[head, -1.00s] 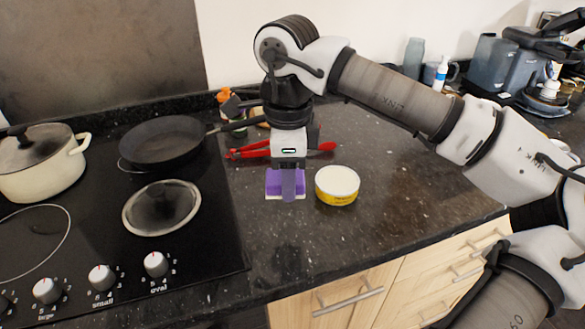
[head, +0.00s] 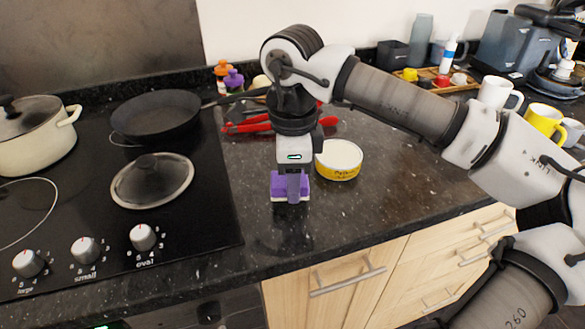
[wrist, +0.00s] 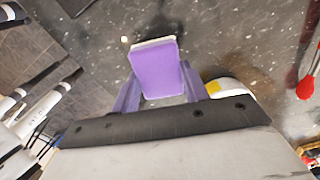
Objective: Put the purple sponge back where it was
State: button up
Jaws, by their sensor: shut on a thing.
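The purple sponge (head: 302,189), with a pale underside layer, is between the fingers of my gripper (head: 291,190) in the head view. It is over the dark counter, left of and nearer the front edge than the yellow-and-white tin. The wrist view shows the sponge's purple top (wrist: 157,68) with a finger of my gripper (wrist: 160,93) on each side. The gripper is shut on the sponge. I cannot tell whether the sponge touches the counter or hangs just above it.
The tin (head: 339,162) stands close behind and right. Red-handled tools (head: 248,125) lie behind the gripper. The hob with a glass lid (head: 152,181), pan (head: 155,117) and pot (head: 30,140) is left. Mugs (head: 544,120) stand far right. Counter to the front right is clear.

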notch_tip(320, 180, down, 2)
jog(key=shift+f+b, duration=0.1)
jog(key=shift+b, duration=0.45)
jog(key=o, duration=1)
jog(key=shift+o, duration=0.6)
jog(key=o, duration=0.6)
